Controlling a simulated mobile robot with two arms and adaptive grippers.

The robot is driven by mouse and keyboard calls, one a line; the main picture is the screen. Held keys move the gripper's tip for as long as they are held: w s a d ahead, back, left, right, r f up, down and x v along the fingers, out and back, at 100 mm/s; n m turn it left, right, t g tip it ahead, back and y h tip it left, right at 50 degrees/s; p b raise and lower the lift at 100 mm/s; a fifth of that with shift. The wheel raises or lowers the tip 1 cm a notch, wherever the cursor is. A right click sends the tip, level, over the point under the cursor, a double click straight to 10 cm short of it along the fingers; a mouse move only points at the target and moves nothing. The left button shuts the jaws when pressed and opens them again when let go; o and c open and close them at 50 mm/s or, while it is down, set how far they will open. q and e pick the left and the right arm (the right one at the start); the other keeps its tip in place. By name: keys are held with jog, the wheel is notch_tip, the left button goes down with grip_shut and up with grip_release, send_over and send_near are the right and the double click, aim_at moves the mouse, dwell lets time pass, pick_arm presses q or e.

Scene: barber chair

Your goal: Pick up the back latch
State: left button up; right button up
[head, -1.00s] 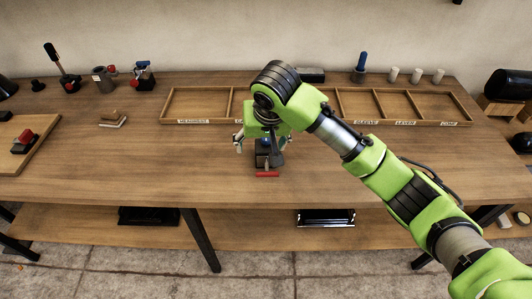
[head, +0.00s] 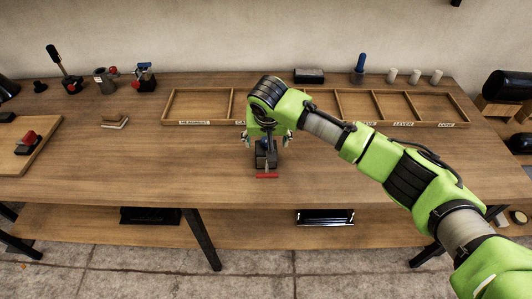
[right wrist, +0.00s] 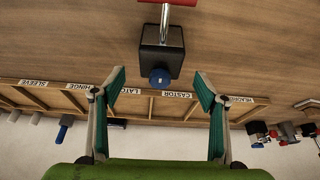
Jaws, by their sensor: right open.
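A black block with a blue knob, a metal rod and a red crossbar stands on the table in front of the divided tray; I take it for the back latch (head: 266,176). In the right wrist view the latch (right wrist: 150,58) is at top centre, its blue knob towards me. My right gripper (head: 268,140) is over and just behind it in the head view, partly hiding it. In the right wrist view the right gripper (right wrist: 160,88) is open and empty, its green-padded fingers on either side of the knob's line, apart from the block. My left gripper is not in view.
A wooden divided tray (head: 198,122) with labels, including LATCH in the wrist view, lies behind the latch. Several knobbed parts (head: 145,78) stand at the back left, and a board with a red-topped part (head: 28,138) is at left. The table front is clear.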

aim_at(266, 143)
jog(key=p+x, duration=0.1)
jog(key=x, duration=0.3)
jog(key=shift+s+f, duration=0.1)
jog(key=shift+f, duration=0.05)
jog(key=c, duration=1.6)
jog(key=shift+r+b, duration=0.45)
jog(key=shift+r, duration=0.15)
notch_tip(266, 143, up, 3)
jog(key=shift+s+a+f+b, duration=0.1)
jog(key=shift+s+f+b, duration=0.1)
jog(key=shift+b, duration=0.35)
jog(key=s+r+b, duration=0.3)
jog(key=s+r, duration=0.6)
jog(key=s, duration=0.4)
jog(key=shift+s+r, duration=0.2)
jog(key=shift+s, duration=0.1)
